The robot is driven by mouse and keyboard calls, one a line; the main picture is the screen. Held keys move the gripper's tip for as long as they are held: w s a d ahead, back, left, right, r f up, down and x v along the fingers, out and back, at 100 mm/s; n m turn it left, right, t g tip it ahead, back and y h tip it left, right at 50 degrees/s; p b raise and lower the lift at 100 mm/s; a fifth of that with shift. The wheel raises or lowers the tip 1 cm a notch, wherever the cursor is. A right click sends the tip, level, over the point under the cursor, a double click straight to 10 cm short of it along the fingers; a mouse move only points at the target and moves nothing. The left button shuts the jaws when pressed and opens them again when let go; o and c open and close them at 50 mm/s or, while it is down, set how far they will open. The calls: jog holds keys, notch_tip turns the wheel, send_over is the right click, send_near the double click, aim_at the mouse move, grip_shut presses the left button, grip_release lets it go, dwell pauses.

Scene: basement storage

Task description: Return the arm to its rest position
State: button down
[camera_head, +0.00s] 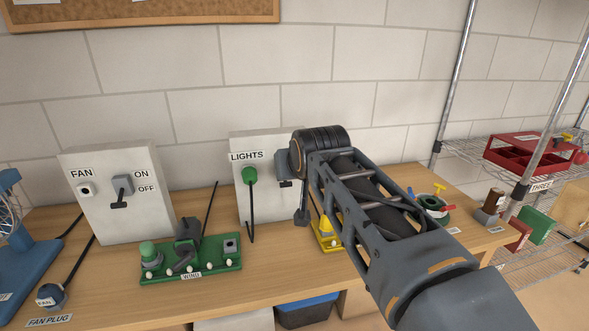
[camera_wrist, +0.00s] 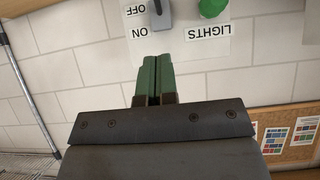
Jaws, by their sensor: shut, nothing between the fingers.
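My arm reaches from the lower right of the head view to the white LIGHTS box (camera_head: 262,205). My gripper's fingers are hidden behind my wrist there. In the wrist view my gripper (camera_wrist: 155,62) is shut and empty, its two green fingers side by side. I cannot tell whether the tips touch the box. A green plug (camera_head: 249,176) with a black cord is in the box; it also shows in the wrist view (camera_wrist: 212,8).
The white FAN box (camera_head: 118,215) and a green board (camera_head: 205,268) stand left on the wooden bench (camera_head: 110,305). A yellow item (camera_head: 327,236) and a green spool (camera_head: 433,213) are near my arm. A wire rack (camera_head: 468,145) with a red tray (camera_head: 520,152) stands right.

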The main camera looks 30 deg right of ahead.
jog(key=shift+d, duration=0.15)
dwell(0.3)
jog(key=s+a+f+n+g+y+p, duration=0.1)
jog(key=s+a+f+g+p, duration=0.2)
jog(key=s+p, duration=0.3)
jog(key=s+a+f+n+g+y+p, duration=0.1)
jog(key=s+a+f+g+p, duration=0.3)
jog(key=s+p, duration=0.2)
jog(key=shift+s+a+f+p, duration=0.3)
jog(key=shift+s+a+p, duration=0.1)
jog(key=shift+p, duration=0.75)
